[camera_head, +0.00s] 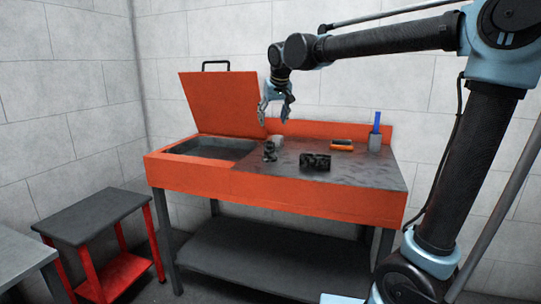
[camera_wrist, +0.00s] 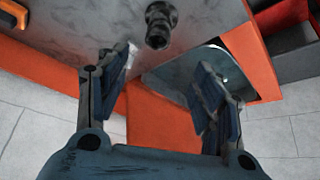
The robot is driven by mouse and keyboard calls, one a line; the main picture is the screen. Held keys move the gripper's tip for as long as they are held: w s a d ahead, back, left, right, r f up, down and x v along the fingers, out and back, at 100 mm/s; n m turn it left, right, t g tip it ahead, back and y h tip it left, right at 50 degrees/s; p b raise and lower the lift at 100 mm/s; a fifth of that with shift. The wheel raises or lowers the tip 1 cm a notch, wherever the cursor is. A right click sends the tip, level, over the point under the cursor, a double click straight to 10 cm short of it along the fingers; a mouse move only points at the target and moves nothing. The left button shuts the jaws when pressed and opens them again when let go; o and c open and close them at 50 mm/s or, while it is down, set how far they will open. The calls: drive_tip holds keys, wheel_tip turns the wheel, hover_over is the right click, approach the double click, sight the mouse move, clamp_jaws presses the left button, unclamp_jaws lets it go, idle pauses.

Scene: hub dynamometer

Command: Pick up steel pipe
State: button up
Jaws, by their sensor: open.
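A short dark metal pipe piece (camera_head: 270,151) with a wider collar stands on the bench top beside the basin; I take it as the steel pipe. In the wrist view the pipe piece (camera_wrist: 160,25) shows at the top, beyond my fingertips and roughly in line with the gap between them. My gripper (camera_head: 275,116) hangs above the bench, over the pipe and in front of the raised lid. My gripper (camera_wrist: 163,65) is open, with nothing between its fingers, and apart from the pipe.
The orange bench has a sunken basin (camera_head: 208,149) and a raised orange lid (camera_head: 222,102) at left. A light grey piece (camera_head: 278,141) is close behind the pipe. A ribbed black cylinder (camera_head: 315,161), an orange tool (camera_head: 342,145) and a grey cup (camera_head: 375,142) are to the right.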

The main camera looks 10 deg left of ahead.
approach(270, 143)
drive_tip(key=x, duration=0.5)
drive_tip(key=shift+a+f, duration=0.1)
drive_tip(key=shift+a, duration=0.15)
drive_tip(key=shift+x, duration=2.85)
drive_tip(key=shift+d+f, duration=0.1)
drive_tip(key=shift+d, duration=0.1)
drive_tip(key=c, duration=1.4)
